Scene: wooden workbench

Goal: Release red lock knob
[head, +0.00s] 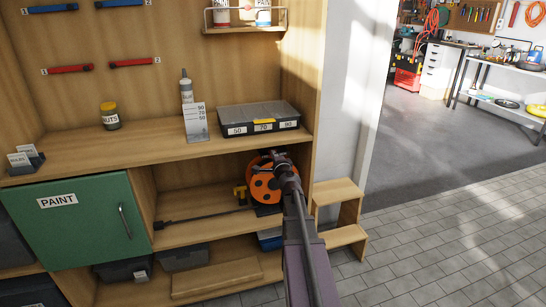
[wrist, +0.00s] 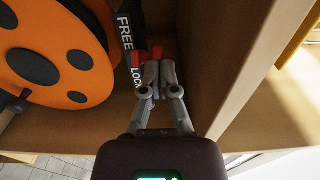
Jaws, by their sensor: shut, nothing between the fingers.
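The red lock knob (wrist: 139,57) shows in the wrist view as small red parts just beyond my fingertips, beside a black plate (wrist: 126,25) marked FREE and LOCK. The red lies close to the LOCK end. My gripper (wrist: 159,68) is shut and empty, with its fingertips at the knob and partly covering it. I cannot tell whether they touch it. The orange reel (wrist: 50,55) stands to the left. In the head view the reel (head: 262,187) sits on the middle shelf, partly behind my gripper (head: 280,160); the knob is hidden there.
A wooden side wall (wrist: 225,60) rises close to the right of my gripper. A shelf board (head: 235,143) with a grey organizer box (head: 258,117) is above the reel. A wooden step (head: 341,190) stands outside at right.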

